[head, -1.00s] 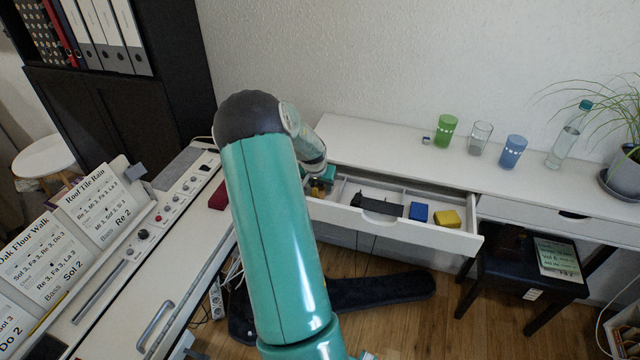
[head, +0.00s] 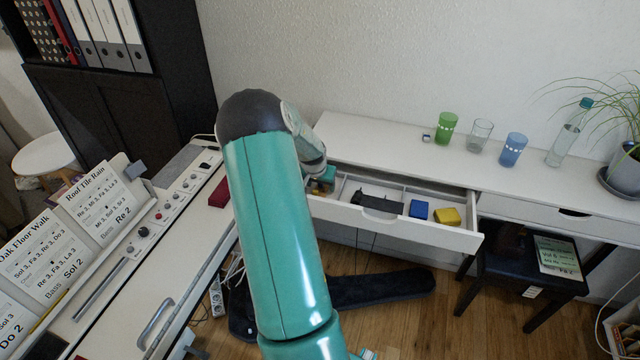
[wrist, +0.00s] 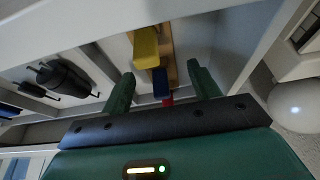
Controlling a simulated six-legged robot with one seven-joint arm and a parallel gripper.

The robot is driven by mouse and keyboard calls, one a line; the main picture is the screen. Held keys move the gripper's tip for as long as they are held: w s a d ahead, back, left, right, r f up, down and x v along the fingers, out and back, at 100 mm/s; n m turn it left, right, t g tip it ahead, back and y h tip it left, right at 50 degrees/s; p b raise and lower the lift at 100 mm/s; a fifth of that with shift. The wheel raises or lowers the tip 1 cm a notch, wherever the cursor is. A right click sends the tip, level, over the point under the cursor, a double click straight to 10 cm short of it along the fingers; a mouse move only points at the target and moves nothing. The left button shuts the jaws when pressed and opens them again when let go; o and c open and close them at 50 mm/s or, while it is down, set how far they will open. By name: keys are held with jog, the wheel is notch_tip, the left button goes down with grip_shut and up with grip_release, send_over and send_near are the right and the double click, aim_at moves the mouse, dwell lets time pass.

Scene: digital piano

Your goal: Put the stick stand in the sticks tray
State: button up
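The open drawer (head: 400,222) has several compartments. In the wrist view, a wooden piece (wrist: 168,45) with a yellow block (wrist: 146,47), a blue block (wrist: 160,83) and a red bit lies in one compartment; it may be the stick stand, but I cannot tell for sure. My gripper (wrist: 163,88) is open, with its green fingers apart on either side of the blue and red parts. No contact shows. In the head view, my gripper (head: 322,184) is mostly hidden by my arm at the drawer's left end. A dark object with pegs (wrist: 66,80) lies in the neighbouring compartment.
A blue block (head: 419,209) and a yellow block (head: 447,216) lie in the drawer's right part. Green (head: 446,129), clear (head: 480,136) and blue (head: 513,150) glasses and a bottle (head: 568,135) stand on the desk. A keyboard (head: 150,270) is at left.

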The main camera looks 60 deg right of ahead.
jog(key=shift+r, duration=0.3)
jog(key=w+v, duration=0.1)
jog(key=v, duration=1.1)
jog(key=shift+s+r, duration=0.35)
jog(key=shift+s, duration=0.15)
